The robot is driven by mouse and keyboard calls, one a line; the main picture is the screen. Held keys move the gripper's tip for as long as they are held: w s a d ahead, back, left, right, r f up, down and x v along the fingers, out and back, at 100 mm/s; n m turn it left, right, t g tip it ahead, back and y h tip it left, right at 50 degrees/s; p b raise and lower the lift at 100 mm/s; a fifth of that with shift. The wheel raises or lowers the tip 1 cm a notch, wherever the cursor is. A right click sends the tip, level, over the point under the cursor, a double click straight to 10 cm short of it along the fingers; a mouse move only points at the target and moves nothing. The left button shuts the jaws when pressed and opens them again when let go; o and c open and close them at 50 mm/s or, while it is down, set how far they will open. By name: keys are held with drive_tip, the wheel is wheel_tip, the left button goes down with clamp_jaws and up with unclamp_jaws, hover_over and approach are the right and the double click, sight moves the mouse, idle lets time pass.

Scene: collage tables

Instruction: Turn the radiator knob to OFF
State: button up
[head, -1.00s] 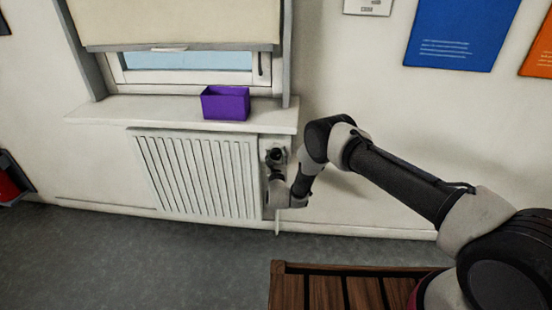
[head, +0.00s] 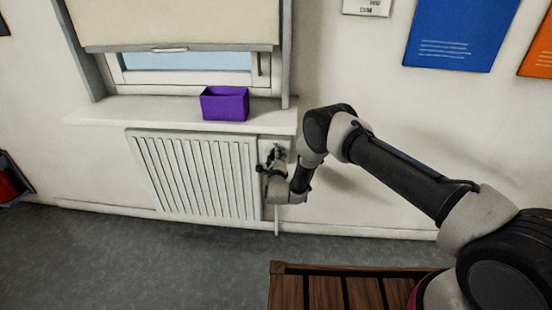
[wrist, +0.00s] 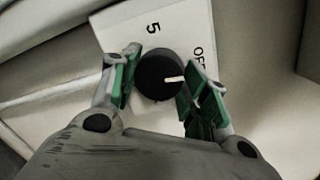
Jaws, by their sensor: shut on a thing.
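The radiator knob (wrist: 155,76) is round and black with a white pointer mark, on a pale plate (wrist: 180,28) in the wrist view. The pointer faces right, just below the sideways OFF label (wrist: 198,55), whose end is partly covered by a finger. A 5 (wrist: 153,28) is printed above the knob. My gripper (wrist: 161,68) is shut on the knob, one green-padded finger on each side. In the head view my gripper (head: 267,163) is at the right end of the white radiator (head: 195,175); the knob cannot be made out clearly there.
A window sill (head: 140,108) juts out above the radiator, with a purple box (head: 225,103) on it. A slatted wooden bench or table (head: 345,290) stands in front at the bottom. The grey floor (head: 120,265) at left is clear.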

drive_tip(key=shift+s+f+n, duration=0.1)
drive_tip(key=shift+n, duration=0.5)
drive_tip(key=o, duration=1)
drive_tip(key=s+r, duration=0.1)
drive_tip(key=s, duration=1.1)
drive_tip(key=shift+d, duration=0.35)
